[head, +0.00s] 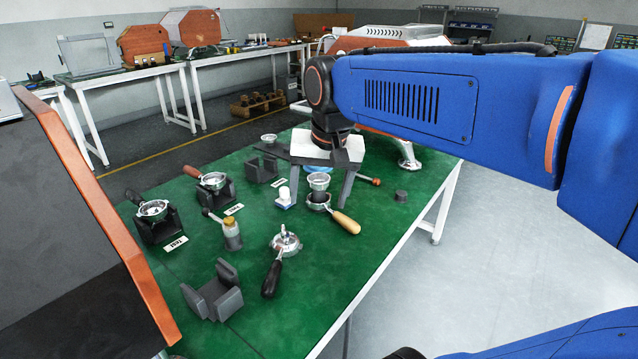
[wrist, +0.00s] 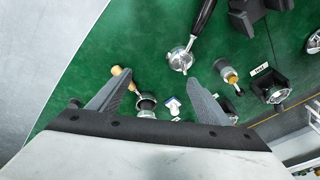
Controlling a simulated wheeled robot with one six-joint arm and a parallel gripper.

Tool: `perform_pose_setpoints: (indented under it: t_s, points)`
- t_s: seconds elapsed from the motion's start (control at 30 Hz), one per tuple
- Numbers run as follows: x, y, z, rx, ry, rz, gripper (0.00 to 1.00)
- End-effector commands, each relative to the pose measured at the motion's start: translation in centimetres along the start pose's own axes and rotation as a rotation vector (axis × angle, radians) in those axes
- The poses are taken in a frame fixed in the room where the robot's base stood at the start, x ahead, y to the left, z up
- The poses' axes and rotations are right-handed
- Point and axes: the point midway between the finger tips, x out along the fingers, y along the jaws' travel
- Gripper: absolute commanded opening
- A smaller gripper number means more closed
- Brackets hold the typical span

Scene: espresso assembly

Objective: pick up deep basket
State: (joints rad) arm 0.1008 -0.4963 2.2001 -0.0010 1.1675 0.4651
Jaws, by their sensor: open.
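My gripper (head: 320,203) is open and empty, with its two grey fingers pointing down over the table. A silver basket (head: 318,181) shows between the fingers in the head view, at the portafilter with a light wooden handle (head: 347,222). I cannot tell whether it sits in the portafilter or stands behind it. In the wrist view, a round metal piece (wrist: 147,103) and the wooden handle (wrist: 121,79) lie near the left finger. Another small silver basket (head: 268,138) is further back. Neither basket's depth is clear.
A black-handled portafilter (head: 285,243) lies in front, near an empty dark holder (head: 213,291). Two portafilters rest in holders (head: 160,228) at the left. A jar (head: 232,235) and a white-blue item (head: 284,198) stand nearby. The green table's (head: 370,240) right front is clear.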

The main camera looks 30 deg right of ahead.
Motion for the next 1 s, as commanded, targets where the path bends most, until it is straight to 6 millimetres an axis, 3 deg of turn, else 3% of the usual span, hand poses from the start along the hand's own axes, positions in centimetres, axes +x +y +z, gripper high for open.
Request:
perform_pose_setpoints:
  t_s: [0.03,0.37,0.7,0.83,1.0]
  points:
    - [-0.5,-0.4,-1.8,0.062,-0.014,0.011,0.71]
    - [-2.9,-1.6,-12.0,0.488,-0.089,0.093,0.71]
    - [-3.2,-1.4,-21.9,0.902,-0.141,0.195,0.71]
    - [-3.1,-1.1,-24.2,1.003,-0.150,0.222,0.71]
    - [-2.8,-0.9,-25.3,1.059,-0.155,0.238,0.71]
